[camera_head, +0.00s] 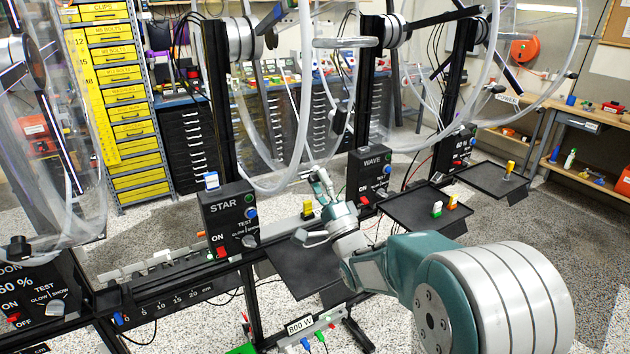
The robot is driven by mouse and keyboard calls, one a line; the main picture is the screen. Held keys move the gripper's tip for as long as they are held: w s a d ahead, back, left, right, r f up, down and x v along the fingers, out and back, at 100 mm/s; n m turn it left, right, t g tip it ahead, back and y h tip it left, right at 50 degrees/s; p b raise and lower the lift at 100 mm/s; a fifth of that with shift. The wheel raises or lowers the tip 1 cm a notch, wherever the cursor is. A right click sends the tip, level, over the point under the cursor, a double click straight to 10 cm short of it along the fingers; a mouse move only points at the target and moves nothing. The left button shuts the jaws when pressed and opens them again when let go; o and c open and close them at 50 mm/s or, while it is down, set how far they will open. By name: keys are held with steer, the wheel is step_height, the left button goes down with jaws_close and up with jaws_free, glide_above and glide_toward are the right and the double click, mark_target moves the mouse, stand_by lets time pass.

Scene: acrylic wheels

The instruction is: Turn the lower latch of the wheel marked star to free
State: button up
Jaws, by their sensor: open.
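The control box marked STAR (226,220) is black, with a red ON switch, a blue button and a grey knob. The clear acrylic wheel (304,90) rises above and to the right of it, in front of a black post. A small dark piece (338,120) shows near the wheel's right side; I cannot tell whether it is a latch. The lower latch cannot be made out clearly. My gripper (319,180) is open and empty, near the wheel's lower right rim. I cannot tell whether it touches the rim.
A box marked WAVE (371,176) stands to the right, by a black tray (414,207) with small coloured blocks. Another dark tray (300,266) lies under my arm. A wheel and box marked 60 % (38,297) are at the left. Cables hang between the posts.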

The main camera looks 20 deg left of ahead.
steer(key=shift+d, duration=0.15)
steer(key=shift+c, duration=0.3)
jaws_close()
steer(key=shift+n, duration=2.3)
